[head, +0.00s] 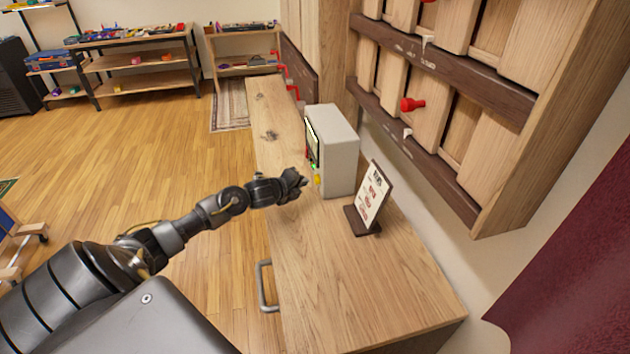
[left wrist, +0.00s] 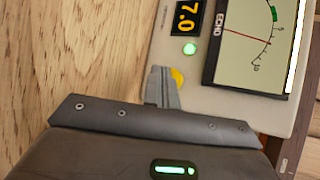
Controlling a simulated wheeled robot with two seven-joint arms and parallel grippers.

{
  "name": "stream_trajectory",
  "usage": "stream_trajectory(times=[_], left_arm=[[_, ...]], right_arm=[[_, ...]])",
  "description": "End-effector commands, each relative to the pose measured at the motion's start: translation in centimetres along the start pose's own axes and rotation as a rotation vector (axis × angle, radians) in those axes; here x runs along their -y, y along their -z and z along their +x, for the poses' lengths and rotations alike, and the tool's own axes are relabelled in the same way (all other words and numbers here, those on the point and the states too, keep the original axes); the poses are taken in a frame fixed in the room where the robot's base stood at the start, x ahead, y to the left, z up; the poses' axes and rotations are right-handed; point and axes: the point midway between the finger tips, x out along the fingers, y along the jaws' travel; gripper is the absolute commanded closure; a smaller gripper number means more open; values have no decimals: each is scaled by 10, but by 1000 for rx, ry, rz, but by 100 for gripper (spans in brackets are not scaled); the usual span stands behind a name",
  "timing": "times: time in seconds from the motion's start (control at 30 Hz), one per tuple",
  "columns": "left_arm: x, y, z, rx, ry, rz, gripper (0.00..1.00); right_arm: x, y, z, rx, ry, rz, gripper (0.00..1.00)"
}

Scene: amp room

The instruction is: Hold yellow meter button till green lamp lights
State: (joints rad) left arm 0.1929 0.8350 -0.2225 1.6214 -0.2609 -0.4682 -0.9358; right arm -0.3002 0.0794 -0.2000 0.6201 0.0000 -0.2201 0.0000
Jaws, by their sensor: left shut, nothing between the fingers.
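The meter is a pale grey box (head: 340,150) standing on the wooden bench. Its face fills the upper right of the left wrist view (left wrist: 225,103), with a dial marked ECHO (left wrist: 250,40) and a yellow 7.0 readout (left wrist: 187,17). The green lamp (left wrist: 190,48) is bright and looks lit. My right gripper is out of view.
A small sign on a dark stand (head: 370,198) stands on the bench (head: 335,270) just right of the meter. A wooden wall rack (head: 440,75) with red pegs hangs above. The bench's front part is bare. Shelves (head: 140,60) stand far back.

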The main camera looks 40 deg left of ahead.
Motion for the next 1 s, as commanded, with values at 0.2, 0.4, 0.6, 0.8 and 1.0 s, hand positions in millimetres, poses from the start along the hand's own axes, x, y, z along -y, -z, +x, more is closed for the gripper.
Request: stream_trajectory(times=[0.2,0.4,0.6,0.8,1.0], left_arm=[[-10,-11,-15,0,-4,3,100],[-20,-20,-28,0,-3,1,100],[-24,-24,-33,-1,-1,2,100],[-24,-24,-33,-1,-1,1,100],[-24,-24,-33,0,-1,1,100]], right_arm=[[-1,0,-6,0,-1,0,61],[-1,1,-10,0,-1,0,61],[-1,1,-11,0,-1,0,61],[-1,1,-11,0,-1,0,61],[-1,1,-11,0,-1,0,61]])
